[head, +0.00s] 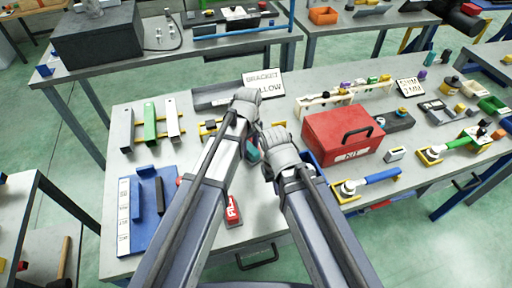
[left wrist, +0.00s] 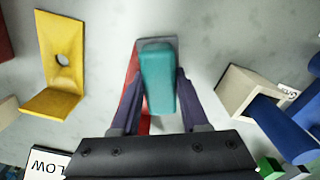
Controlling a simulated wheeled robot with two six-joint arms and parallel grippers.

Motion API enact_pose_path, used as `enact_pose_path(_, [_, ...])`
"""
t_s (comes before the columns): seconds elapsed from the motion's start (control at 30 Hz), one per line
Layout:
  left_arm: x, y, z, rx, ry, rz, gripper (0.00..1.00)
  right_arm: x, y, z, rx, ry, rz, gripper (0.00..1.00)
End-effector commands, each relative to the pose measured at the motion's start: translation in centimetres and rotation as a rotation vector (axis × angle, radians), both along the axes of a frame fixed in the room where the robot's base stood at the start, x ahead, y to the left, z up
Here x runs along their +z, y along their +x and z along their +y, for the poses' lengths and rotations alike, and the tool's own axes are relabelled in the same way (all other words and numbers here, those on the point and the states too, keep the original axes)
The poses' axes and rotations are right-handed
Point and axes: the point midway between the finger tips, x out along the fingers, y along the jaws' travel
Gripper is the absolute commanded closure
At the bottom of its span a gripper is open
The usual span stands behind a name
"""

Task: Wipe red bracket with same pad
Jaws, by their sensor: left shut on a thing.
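My left gripper (left wrist: 160,85) is shut on a teal pad (left wrist: 160,80), with one dark finger on each side. The pad also shows in the head view (head: 252,153), between my two wrists. The red bracket (left wrist: 131,95) lies under and to the left of the pad in the left wrist view, with a grey end showing behind the pad. The pad covers much of it, and I cannot tell whether they touch. In the head view my arms hide most of that spot. My right wrist shows in the head view, but its fingertips are hidden.
A yellow bracket (left wrist: 58,65) lies to the left in the left wrist view, and a beige block (left wrist: 245,92) with a blue part lies right. In the head view a red kit box (head: 342,135) stands right of my arms. A blue tray (head: 150,210) lies left.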

Motion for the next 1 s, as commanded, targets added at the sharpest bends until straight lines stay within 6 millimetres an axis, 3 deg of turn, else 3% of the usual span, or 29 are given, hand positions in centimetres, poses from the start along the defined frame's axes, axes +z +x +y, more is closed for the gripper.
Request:
enact_pose_path(0.5, [-0.3,-0.1,0.4,-0.001,0.000,0.000,1.00,-0.3,0.0,0.0,0.000,0.000,0.000,1.00])
enact_pose_path(1.0, [-0.1,0.9,-3.1,-0.003,0.000,0.000,1.00,-0.1,0.0,0.0,0.000,0.000,0.000,1.00])
